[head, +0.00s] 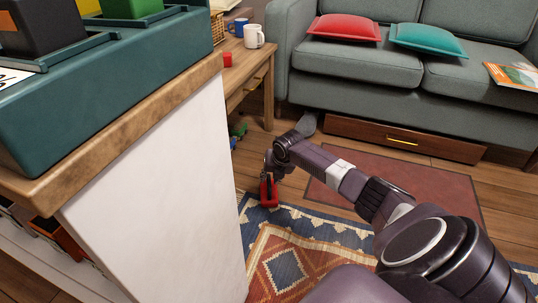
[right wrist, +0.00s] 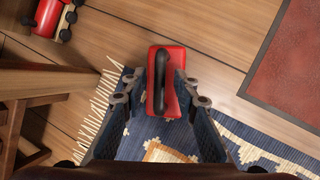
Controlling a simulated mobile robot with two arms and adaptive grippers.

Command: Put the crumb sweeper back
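The crumb sweeper appears to be the red block with a black handle (head: 269,194); it sits low over the fringed end of the patterned rug. In the right wrist view the crumb sweeper (right wrist: 172,105) lies between the fingers, its black bar handle running lengthwise. My right gripper (head: 270,174) points down at it. In the right wrist view the right gripper (right wrist: 161,80) has its fingers apart, one on each side of the handle, with red showing between handle and fingers. Finger contact with the red body is unclear. My left gripper is out of view.
A wooden side table (head: 258,82) holds mugs and a small red block. Toys lie on the floor beside it, including a red one (right wrist: 48,15). A grey sofa (head: 365,70) stands behind. A white-sided counter (head: 165,190) with a teal tray (head: 120,75) fills the left.

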